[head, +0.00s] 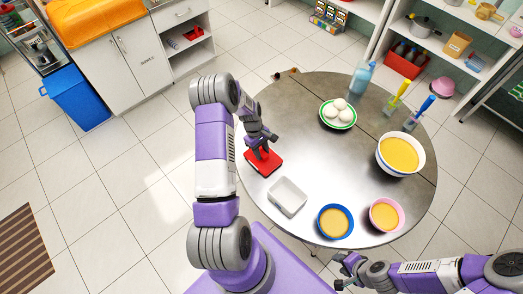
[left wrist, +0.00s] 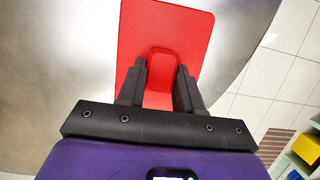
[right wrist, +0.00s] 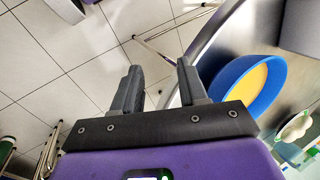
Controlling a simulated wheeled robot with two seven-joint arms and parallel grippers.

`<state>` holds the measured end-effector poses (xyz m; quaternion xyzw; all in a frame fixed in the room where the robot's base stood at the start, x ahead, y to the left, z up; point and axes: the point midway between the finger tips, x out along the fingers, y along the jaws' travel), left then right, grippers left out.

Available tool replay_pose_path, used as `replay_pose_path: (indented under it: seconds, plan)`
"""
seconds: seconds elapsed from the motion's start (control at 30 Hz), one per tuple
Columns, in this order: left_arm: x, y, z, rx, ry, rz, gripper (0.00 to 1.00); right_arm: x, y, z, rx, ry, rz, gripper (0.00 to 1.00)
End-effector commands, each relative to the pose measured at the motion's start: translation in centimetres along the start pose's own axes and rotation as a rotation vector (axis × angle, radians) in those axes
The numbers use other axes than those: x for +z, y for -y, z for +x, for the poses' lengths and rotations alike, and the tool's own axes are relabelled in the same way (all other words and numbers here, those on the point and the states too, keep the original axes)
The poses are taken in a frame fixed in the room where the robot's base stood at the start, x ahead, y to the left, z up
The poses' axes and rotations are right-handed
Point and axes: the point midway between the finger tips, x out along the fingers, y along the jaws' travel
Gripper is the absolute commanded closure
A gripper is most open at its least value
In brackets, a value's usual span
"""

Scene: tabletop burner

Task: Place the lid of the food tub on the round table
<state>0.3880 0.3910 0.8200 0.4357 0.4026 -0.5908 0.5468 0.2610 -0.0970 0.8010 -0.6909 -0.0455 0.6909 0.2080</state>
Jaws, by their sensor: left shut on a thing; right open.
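A red rectangular lid (head: 262,163) is at the left edge of the round table (head: 300,150). My left gripper (head: 262,150) is shut on the lid's raised handle; the left wrist view shows the fingers (left wrist: 160,85) on either side of the handle of the red lid (left wrist: 165,30). I cannot tell whether the lid touches the tabletop. A white open rectangular tub (head: 287,196) stands on the table to the lid's lower right. My right gripper (right wrist: 158,85) is open and empty beside the table's near edge; in the head view it is at the bottom (head: 343,270).
A blue-rimmed bowl (head: 335,221) and a pink bowl (head: 386,215) stand at the front. A large white bowl (head: 400,154), a plate with white round items (head: 337,114) and several bottles (head: 361,80) stand further right and back. The table's middle is clear.

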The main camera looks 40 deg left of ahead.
Motion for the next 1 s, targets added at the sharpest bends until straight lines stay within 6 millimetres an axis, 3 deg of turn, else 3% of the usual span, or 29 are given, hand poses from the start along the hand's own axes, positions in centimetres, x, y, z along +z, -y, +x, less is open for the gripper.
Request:
replay_pose_path:
  seconds: [0.83,0.87,1.0]
  plan:
    - [-0.4,0.0,1.2,0.0,0.0,-0.001,1.0,0.0,0.0,0.0,0.0,0.0,0.0,0.57]
    - [-0.4,0.0,1.1,0.0,-0.001,0.0,0.61,0.0,0.0,0.0,0.0,0.0,0.0,0.57]
    - [-0.4,0.0,1.1,0.0,0.0,0.0,0.39,0.0,0.0,0.0,0.0,0.0,0.0,0.57]
